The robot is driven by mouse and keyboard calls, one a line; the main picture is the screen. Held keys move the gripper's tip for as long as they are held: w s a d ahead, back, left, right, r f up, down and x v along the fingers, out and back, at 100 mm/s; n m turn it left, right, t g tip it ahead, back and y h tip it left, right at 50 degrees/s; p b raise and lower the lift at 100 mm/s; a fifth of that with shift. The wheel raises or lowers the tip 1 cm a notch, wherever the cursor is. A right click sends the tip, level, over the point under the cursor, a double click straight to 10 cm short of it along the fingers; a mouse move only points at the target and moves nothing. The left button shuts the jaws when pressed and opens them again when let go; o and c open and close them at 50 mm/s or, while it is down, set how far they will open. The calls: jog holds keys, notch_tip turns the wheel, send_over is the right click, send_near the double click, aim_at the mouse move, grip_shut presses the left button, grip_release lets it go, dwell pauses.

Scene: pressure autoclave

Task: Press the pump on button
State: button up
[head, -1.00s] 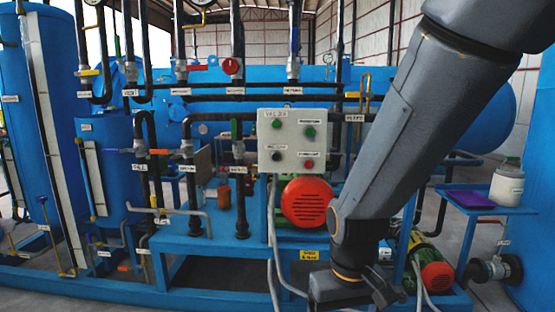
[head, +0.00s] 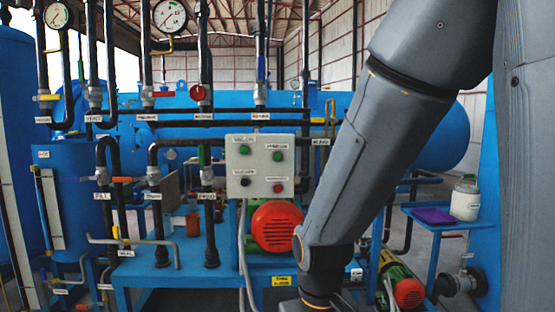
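A pale grey control box (head: 260,167) hangs upright in front of the blue tank, near the middle of the head view. It has a green button at upper left (head: 244,150), a green button at upper right (head: 278,156), a black button at lower left (head: 247,182) and a red button at lower right (head: 278,187). Small labels sit above the buttons, too blurred to read surely. My arm comes down from the upper right, just right of the box. Its lower end leaves the frame at the bottom, below the box, so my gripper is hidden.
A red-ended motor (head: 277,227) sits just below the box. Black vertical pipes with valves stand left of it. A side shelf (head: 452,219) at right carries a white jar (head: 466,200) and a purple item (head: 432,216). Two gauges (head: 169,16) (head: 57,15) show at top.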

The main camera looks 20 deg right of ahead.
grip_shut()
dwell(1.4)
